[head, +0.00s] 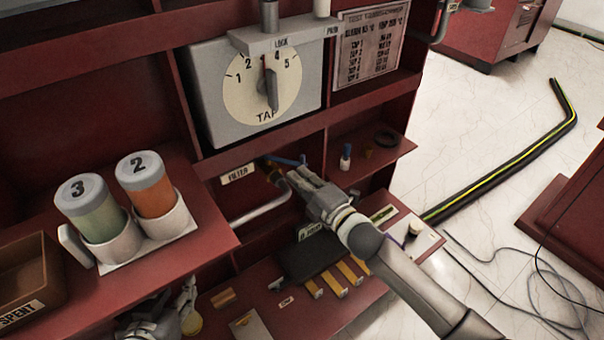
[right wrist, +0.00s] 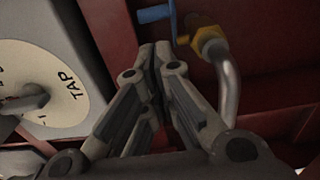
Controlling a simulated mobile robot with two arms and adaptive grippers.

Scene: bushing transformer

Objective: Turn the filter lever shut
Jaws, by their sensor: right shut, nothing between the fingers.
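The blue filter lever (head: 284,161) sits on a brass valve (head: 274,177) beside the FILTER label (head: 238,174), under the tap box. In the head view it lies roughly level, across the line of the pipe below. In the right wrist view the blue lever (right wrist: 155,14) is just beyond my fingertips, with the brass valve (right wrist: 207,40) to its right. My right gripper (head: 290,174) is shut and empty, close to the valve; its fingers (right wrist: 155,52) look apart from the lever, though contact is hard to judge. My left gripper (head: 182,308) is low at the bottom edge, partly cut off.
A silver pipe (head: 262,208) bends from the valve. The tap box (head: 258,90) hangs above. Jars 3 (head: 98,215) and 2 (head: 150,190) stand on the left shelf near the SPENT bin (head: 28,275). A small bottle (head: 346,158) stands right of the valve.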

